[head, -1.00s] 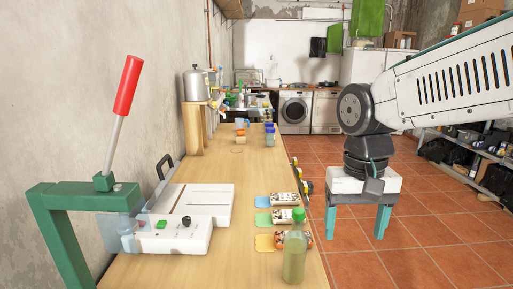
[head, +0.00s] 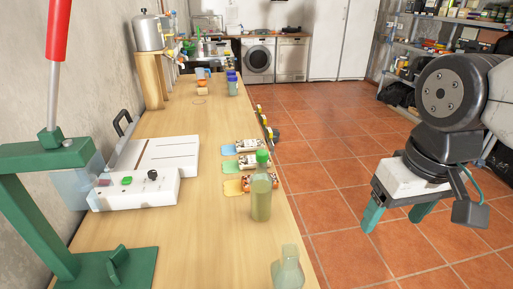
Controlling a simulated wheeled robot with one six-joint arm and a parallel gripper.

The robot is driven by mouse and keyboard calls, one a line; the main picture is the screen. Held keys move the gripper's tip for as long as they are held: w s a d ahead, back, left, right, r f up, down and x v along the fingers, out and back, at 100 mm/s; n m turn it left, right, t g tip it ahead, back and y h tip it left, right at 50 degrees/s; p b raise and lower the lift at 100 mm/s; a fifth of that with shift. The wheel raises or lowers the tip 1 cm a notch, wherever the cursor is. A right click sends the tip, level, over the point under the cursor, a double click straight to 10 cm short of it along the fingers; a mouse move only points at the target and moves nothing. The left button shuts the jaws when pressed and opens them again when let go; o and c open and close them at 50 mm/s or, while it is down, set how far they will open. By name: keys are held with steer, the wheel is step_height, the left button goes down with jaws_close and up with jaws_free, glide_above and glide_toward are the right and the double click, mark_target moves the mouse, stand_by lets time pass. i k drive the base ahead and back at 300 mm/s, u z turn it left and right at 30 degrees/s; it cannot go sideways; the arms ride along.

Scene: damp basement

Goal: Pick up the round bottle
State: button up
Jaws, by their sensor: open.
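A second pale green, translucent bottle (head: 288,270) without a visible cap stands nearer, cut off by the bottom of the picture. I cannot tell for sure which of the two is the round one. My gripper (head: 396,220), with teal fingers, is open and empty. It hangs over the tiled floor to the right of the table, apart from both bottles.
Colourful packets (head: 246,164) lie just behind the capped bottle. A white sealing machine (head: 135,180) and a green lever press (head: 60,160) stand on the left. Small jars (head: 233,85) stand farther back. The table between is clear, as is the tiled floor (head: 345,215).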

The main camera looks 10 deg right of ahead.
mark_target(261, 183)
steer(key=u, duration=0.55)
steer(key=k, duration=1.3)
steer(key=z, duration=0.15)
steer(key=i, duration=0.6)
steer(key=z, duration=1)
steer(key=i, duration=0.7)
